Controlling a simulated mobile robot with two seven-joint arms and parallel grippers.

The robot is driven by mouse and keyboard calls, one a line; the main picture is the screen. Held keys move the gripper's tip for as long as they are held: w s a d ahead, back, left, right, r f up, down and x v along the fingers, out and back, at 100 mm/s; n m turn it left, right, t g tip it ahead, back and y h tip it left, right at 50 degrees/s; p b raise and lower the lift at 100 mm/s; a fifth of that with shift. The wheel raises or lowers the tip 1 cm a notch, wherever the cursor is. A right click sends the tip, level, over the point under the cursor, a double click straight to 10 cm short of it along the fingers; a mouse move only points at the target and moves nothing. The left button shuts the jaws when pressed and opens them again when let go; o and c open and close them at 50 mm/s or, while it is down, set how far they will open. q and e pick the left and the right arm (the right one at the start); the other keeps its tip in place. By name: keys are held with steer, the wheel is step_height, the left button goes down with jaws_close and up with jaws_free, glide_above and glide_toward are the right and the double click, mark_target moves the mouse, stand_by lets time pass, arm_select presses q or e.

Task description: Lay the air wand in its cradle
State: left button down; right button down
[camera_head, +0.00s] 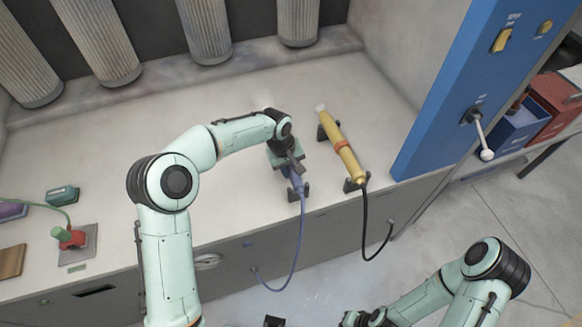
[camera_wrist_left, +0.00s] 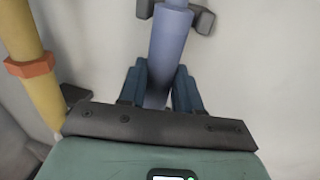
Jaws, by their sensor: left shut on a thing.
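My left gripper (camera_head: 291,163) is shut on the blue wand (camera_head: 297,182) near the front edge of the bench. In the left wrist view the wand (camera_wrist_left: 168,50) runs between the blue fingers (camera_wrist_left: 160,88). Its hose-side end lies between the prongs of a dark cradle bracket (camera_wrist_left: 203,20), which also shows in the head view (camera_head: 305,190). I cannot tell whether the wand rests on the bracket. Its other end is hidden by my gripper. My right arm is at the lower right; its gripper is mostly cut off.
A yellow wand (camera_head: 345,155) with an orange band lies in dark brackets to the right. Hoses hang over the front edge. A blue post (camera_head: 445,110) stands at the right.

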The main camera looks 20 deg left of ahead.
arm_select(q)
steer(key=c, duration=1.2)
jaws_free()
steer(key=shift+f, duration=0.2)
steer(key=o, duration=0.4)
steer(key=shift+r, duration=0.1)
steer(key=a+r, duration=0.1)
steer(key=r, duration=0.3)
steer(key=s+r, duration=0.1)
steer(key=r, duration=0.3)
steer(key=a+r, duration=0.1)
steer(key=r, duration=0.4)
steer(key=shift+s+a, duration=0.3)
steer(key=shift+s+f, duration=0.1)
steer(key=shift+f, duration=0.05)
